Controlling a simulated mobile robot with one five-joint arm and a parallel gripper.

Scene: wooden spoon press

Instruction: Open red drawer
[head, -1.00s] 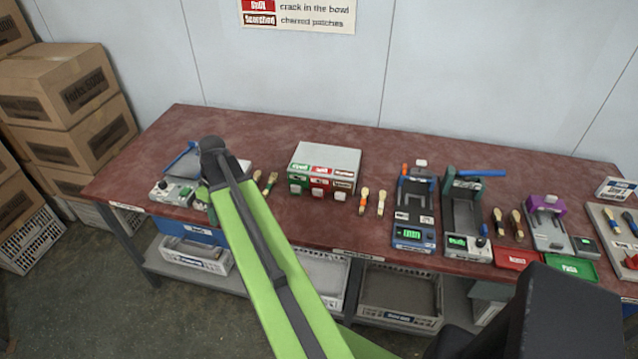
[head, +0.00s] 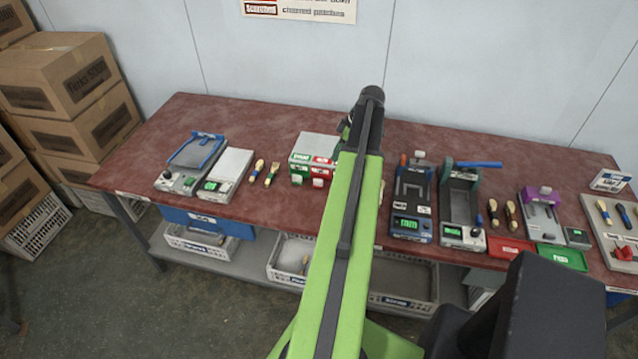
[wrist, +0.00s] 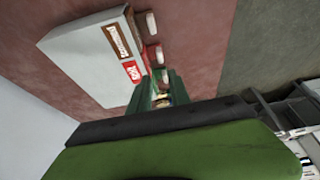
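The white-topped drawer unit (head: 318,143) stands on the red-brown workbench, with green, red and dark brown drawers side by side. The red drawer (head: 322,172) has a white knob and looks closed. My arm hides the unit's right side in the head view. In the wrist view, the unit (wrist: 88,62) lies at upper left with a red "Split" label, and the red drawer's knob (wrist: 158,53) juts from its front. My gripper (wrist: 161,92) has two dark green fingers with a gap between them, apart from the knob. In the head view its fingertips are hidden behind my arm.
Brushes or spoons (head: 271,174) and a scale (head: 229,172) lie left of the unit. Devices (head: 411,200) stand to its right, then a red tray (head: 508,248) and a green tray (head: 562,256). Crates (head: 291,258) sit below the bench (head: 140,160). The wall is behind.

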